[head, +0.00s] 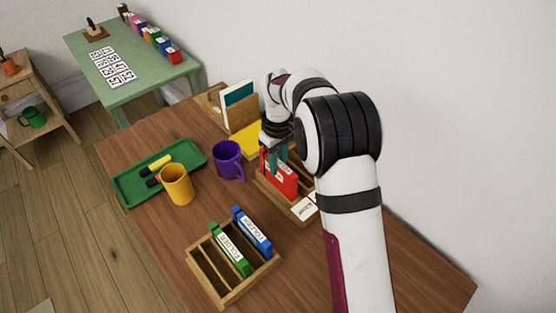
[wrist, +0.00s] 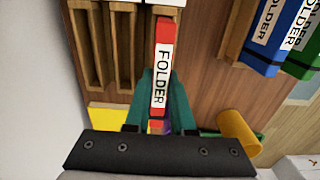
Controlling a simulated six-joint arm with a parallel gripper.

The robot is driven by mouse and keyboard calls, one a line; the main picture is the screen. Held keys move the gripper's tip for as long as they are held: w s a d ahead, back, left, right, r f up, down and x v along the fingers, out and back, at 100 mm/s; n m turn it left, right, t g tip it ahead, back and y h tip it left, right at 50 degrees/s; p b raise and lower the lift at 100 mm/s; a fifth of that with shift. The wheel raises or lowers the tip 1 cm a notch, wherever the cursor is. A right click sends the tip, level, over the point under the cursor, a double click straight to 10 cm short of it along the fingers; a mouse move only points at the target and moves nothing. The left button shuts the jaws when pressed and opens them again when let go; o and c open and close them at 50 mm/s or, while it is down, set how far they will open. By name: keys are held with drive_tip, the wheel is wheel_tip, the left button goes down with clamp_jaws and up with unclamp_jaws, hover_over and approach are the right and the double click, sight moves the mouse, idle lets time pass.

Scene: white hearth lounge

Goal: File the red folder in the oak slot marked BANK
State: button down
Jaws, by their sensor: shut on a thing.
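My gripper (head: 274,158) is shut on the red folder (head: 284,183). The folder stands upright at the left side of the oak rack (head: 300,213), its lower part behind the rack's left wall. In the wrist view the red folder (wrist: 163,65), labelled FOLDER, is between the two teal fingers of my gripper (wrist: 160,105). Bare slots of the oak rack (wrist: 91,45) show to its left. White cards (head: 305,206) mark the rack's front; their words are too small to read. I cannot tell whether the folder touches the slot floor.
A second wooden rack (head: 232,297) with a green folder (head: 230,250) and a blue folder (head: 252,231) stands in front. A purple mug (head: 227,161), a yellow mug (head: 176,185) and a green tray (head: 128,186) are left. The wall is close behind. The table's front right is clear.

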drive_tip(key=shift+f, duration=1.35)
drive_tip(key=c, duration=0.7)
unclamp_jaws()
drive_tip(key=shift+r, duration=0.1)
wheel_tip(320, 180, up, 16)
drive_tip(key=s+d+r+m, duration=0.2)
drive_tip(key=s+d+m, duration=0.1)
drive_tip(key=s, duration=0.3)
drive_tip(key=s+d+r+m, duration=0.2)
drive_tip(key=s+d+m, duration=0.15)
drive_tip(key=s, duration=0.35)
drive_tip(key=s+d+f+m, duration=0.1)
drive_tip(key=s+f+m, duration=0.1)
drive_tip(key=s, duration=0.4)
drive_tip(key=s+d+f+m+y, duration=0.1)
drive_tip(key=s+f+m, duration=0.1)
drive_tip(key=s, duration=0.5)
drive_tip(key=s+d+f+m, duration=0.1)
drive_tip(key=s+f+m, duration=0.1)
drive_tip(key=s+m, duration=0.2)
drive_tip(key=shift+s+d+f+y, duration=0.1)
drive_tip(key=shift+s+y, duration=0.1)
drive_tip(key=shift+s, duration=0.6)
drive_tip(key=shift+s+d+f+y, duration=0.1)
drive_tip(key=shift+s+y, duration=0.1)
drive_tip(key=shift+s, duration=0.6)
